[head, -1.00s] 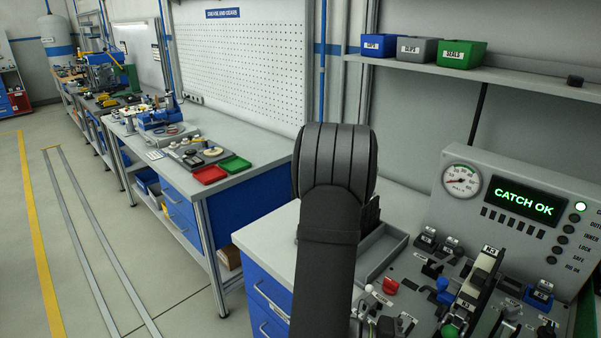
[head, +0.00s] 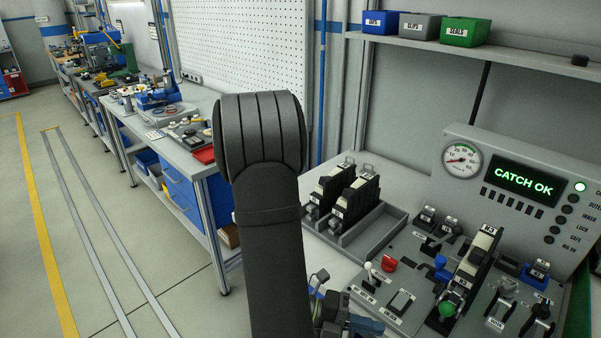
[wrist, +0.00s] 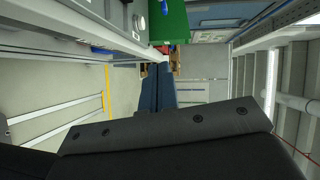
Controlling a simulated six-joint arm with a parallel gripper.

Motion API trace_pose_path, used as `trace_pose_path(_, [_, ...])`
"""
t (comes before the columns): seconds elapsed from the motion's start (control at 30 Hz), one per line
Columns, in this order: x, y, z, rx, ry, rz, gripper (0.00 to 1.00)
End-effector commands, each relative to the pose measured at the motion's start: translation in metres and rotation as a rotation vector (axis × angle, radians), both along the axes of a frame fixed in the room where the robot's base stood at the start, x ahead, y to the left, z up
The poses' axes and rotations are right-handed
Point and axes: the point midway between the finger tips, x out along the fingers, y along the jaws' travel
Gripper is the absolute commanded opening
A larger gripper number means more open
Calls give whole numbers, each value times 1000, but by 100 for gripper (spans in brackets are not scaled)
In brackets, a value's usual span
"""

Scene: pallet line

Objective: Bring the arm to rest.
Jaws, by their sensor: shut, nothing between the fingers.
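My gripper (wrist: 158,68) shows in the wrist view as two dark blue fingers side by side, shut with nothing visible between them. In the head view it is partly hidden behind my dark arm, low in the picture, over the front left of the control panel. I cannot tell its exact height above the panel. The control panel's display (head: 523,183) reads CATCH OK in green. A black unit with a light top (head: 480,255) stands tilted on the panel, with a green knob (head: 447,309) at its front.
A grey tray (head: 348,238) holding two black units (head: 328,190) is left of the panel. A red knob (head: 388,264) and several levers stand up near my gripper. A shelf (head: 520,61) with blue, grey and green bins is above. The floor (head: 60,240) at the left is clear.

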Motion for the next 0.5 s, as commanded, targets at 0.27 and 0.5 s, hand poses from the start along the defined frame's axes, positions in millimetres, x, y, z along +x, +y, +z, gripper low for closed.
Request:
trace_pose_path(0.27, [4, 19, 3, 0, 0, 1, 0])
trace_pose_path(0.5, [4, 21, 3, 0, 0, 0, 0])
